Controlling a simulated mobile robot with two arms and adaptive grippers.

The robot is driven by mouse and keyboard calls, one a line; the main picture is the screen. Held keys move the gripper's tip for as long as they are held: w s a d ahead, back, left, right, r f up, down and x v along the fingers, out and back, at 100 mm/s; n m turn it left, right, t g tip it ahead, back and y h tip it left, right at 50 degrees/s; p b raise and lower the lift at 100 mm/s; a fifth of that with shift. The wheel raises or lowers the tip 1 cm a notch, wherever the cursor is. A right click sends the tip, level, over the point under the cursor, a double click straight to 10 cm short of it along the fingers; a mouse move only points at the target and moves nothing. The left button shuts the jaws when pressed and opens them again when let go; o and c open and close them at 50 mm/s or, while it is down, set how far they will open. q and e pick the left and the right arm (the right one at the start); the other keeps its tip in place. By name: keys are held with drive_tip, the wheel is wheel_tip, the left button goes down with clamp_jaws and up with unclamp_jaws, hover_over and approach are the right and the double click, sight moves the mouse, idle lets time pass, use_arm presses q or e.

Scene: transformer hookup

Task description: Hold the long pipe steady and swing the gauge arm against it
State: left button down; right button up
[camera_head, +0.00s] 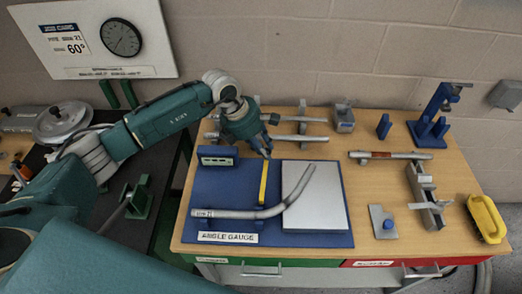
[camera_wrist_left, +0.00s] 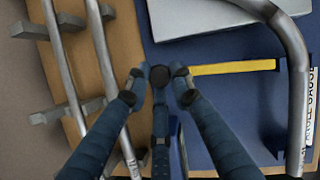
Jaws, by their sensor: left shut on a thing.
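A long grey bent pipe (camera_head: 240,214) lies over the blue angle gauge board (camera_head: 338,228), its bent end rising across a pale plate (camera_head: 325,205). The yellow gauge arm (camera_head: 263,182) runs from under my left gripper (camera_head: 265,152) towards the pipe. In the left wrist view the gauge arm (camera_wrist_left: 232,68) starts at a dark round knob between the fingertips of my left gripper (camera_wrist_left: 160,78). The fingers are shut around that end. The arm's far end comes close to the pipe (camera_wrist_left: 297,80); I cannot tell whether they touch. My right gripper is not in view.
Straight pipes on a rack (camera_wrist_left: 65,75) lie behind the board. A small blue block (camera_head: 217,155) stands at the board's back left.

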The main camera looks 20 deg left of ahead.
use_arm(q)
drive_tip(key=d+m+b, duration=0.1)
drive_tip(key=d+b, duration=0.1)
drive_tip(key=b, duration=0.1)
drive_tip(key=d+m+g+b, duration=0.1)
drive_tip(key=d+m+b, duration=0.1)
drive_tip(key=d+m+h+b, duration=0.1)
drive_tip(key=d+m+b, duration=0.1)
drive_tip(key=b, duration=0.1)
drive_tip(key=shift+w+d+f+g+b, duration=0.1)
drive_tip(key=shift+w+g+b, duration=0.2)
drive_tip(key=shift+s+d+m+b, duration=0.15)
drive_tip(key=shift+d+m+b, duration=0.45)
drive_tip(key=shift+m+b, duration=0.1)
drive_tip(key=shift+s+d+r+m+g+b, duration=0.3)
drive_tip(key=shift+d+m+g+b, duration=0.1)
drive_tip(key=shift+d+m+b, duration=0.15)
drive_tip(key=shift+d, duration=0.1)
drive_tip(key=c, duration=1.6)
unclamp_jaws()
drive_tip(key=shift+o, duration=0.4)
